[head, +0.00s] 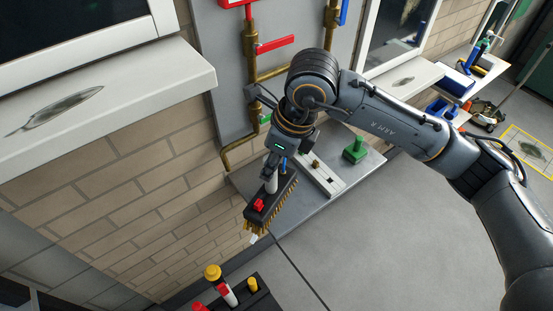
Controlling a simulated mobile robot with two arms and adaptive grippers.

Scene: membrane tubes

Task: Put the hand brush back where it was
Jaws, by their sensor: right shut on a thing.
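The hand brush (272,203) has a dark body, yellowish bristles and a red piece on top. It hangs tilted at the front left edge of a grey ledge (345,196), in the middle of the head view. My right gripper (277,165) reaches down over it and is shut on it. The fingertips are partly hidden, and I cannot tell whether the bristles touch the ledge. My left gripper is not in view.
On the ledge are a pale slotted block (320,174) and a green-handled object (355,150). Brass pipes (250,90) run down the wall behind. A dark holder (262,297) with yellow-topped and red items stands at the bottom. Open grey floor (400,240) lies to the right.

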